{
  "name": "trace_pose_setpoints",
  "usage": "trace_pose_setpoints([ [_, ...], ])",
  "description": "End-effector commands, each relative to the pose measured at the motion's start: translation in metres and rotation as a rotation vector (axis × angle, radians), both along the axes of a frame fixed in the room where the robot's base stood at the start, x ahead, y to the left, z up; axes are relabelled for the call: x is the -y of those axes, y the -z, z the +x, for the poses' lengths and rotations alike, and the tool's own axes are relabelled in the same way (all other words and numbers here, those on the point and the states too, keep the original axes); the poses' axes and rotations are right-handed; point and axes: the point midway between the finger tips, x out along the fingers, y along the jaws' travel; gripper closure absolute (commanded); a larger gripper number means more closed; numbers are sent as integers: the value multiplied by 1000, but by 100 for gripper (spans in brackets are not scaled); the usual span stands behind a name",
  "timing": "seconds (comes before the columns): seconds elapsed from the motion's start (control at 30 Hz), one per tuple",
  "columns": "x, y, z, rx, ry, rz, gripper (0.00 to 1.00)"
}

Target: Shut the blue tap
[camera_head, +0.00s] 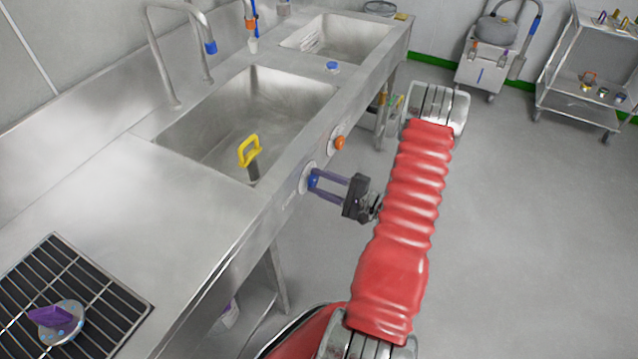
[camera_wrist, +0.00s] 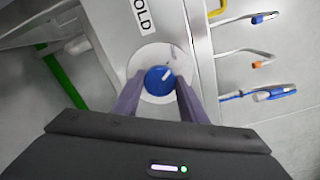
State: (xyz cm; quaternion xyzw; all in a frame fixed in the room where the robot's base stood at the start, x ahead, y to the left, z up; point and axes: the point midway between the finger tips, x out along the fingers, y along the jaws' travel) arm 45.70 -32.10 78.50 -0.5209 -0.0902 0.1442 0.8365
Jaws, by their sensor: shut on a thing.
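The blue tap (camera_wrist: 160,79) is a round knob with a white mark, on a pale round plate on the sink unit's front panel, beside the word "OLD" in the wrist view. In the head view the blue tap (camera_head: 313,179) is partly hidden by my fingers. My gripper (camera_head: 316,185) reaches the panel from the right with its two purple fingers on either side of the knob. In the wrist view my gripper (camera_wrist: 158,88) is shut on the blue tap, one finger at each side.
An orange tap (camera_head: 339,143) sits on the same panel close by. The steel sink (camera_head: 300,95) holds a yellow-handled tool (camera_head: 249,152). A black rack (camera_head: 62,300) with a purple-handled item (camera_head: 55,318) lies at the left. Floor behind my arm is clear towards the trolley (camera_head: 580,75).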

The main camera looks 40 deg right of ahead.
Motion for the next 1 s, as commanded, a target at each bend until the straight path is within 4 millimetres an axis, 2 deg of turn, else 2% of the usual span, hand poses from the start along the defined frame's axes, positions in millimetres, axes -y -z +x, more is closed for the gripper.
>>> trace_pose_setpoints([
  [0.3, -4, 3, -2, 41, -7, -124, 84],
  [0.8, -5, 4, -2, 45, -8, -144, 84],
  [0.83, -5, 4, -2, 46, -8, -144, 59],
  [1.0, -4, 3, -1, 48, -6, -145, 47],
])
